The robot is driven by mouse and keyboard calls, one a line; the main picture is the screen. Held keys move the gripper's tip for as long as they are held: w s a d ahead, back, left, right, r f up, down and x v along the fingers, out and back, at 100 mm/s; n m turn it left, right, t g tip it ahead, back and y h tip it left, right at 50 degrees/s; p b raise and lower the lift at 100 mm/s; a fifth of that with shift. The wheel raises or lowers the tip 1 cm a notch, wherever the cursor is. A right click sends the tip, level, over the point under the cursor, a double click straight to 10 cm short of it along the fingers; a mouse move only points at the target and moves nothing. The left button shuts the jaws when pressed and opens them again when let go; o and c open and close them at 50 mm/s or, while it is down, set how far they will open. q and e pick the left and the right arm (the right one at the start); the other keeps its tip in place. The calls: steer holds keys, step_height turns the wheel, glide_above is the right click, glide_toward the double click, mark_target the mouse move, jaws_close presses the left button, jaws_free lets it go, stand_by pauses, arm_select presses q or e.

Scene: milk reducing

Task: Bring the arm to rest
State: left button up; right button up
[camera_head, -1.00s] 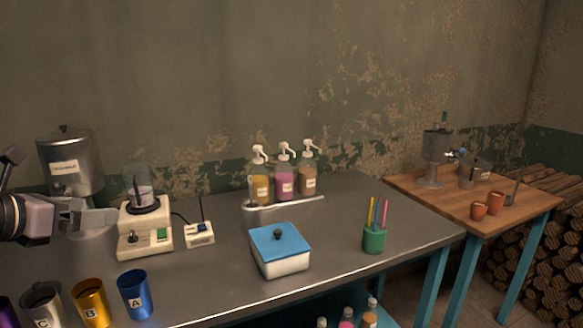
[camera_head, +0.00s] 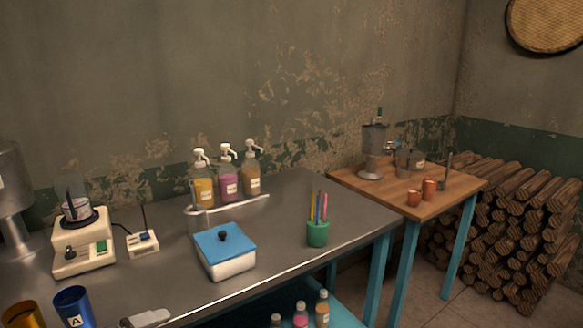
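A pale grey piece (camera_head: 148,318) shows at the bottom edge, right of the blue cup marked A (camera_head: 73,308). It looks like the tip of one of my grippers, probably the left, but most of it is cut off. I cannot tell whether that gripper is open or shut, and I see nothing held. My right gripper is not in view. No arm is over the middle or right of the grey table (camera_head: 300,197).
On the table are a cream machine (camera_head: 84,258), a small control box (camera_head: 142,243), a blue-lidded box (camera_head: 226,262), a pen cup (camera_head: 317,234) and pump bottles (camera_head: 228,189). A wooden table (camera_head: 450,192) and stacked logs (camera_head: 520,225) are at right.

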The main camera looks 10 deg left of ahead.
arm_select(q)
steer(key=s+d+f+n+y, duration=0.1)
steer(key=s+d+f+n, duration=0.2)
steer(key=s+f+n, duration=0.2)
steer(key=s+d+f+n+g+y, duration=0.1)
steer(key=s+d+f+n, duration=0.2)
steer(key=f+n, duration=0.3)
steer(key=s+d+f+n+y, duration=0.1)
steer(key=s+d+f+n, duration=0.2)
steer(key=s+f+n, duration=0.3)
steer(key=n, duration=0.5)
steer(key=shift+s+d+f+y, duration=0.25)
steer(key=shift+s+d+y, duration=0.05)
steer(key=shift+s+y, duration=0.1)
steer(key=shift+s+f+n+g, duration=0.3)
steer(key=shift+s+n+g, duration=0.05)
steer(key=shift+n+g, duration=0.05)
steer(key=shift+c, duration=0.3)
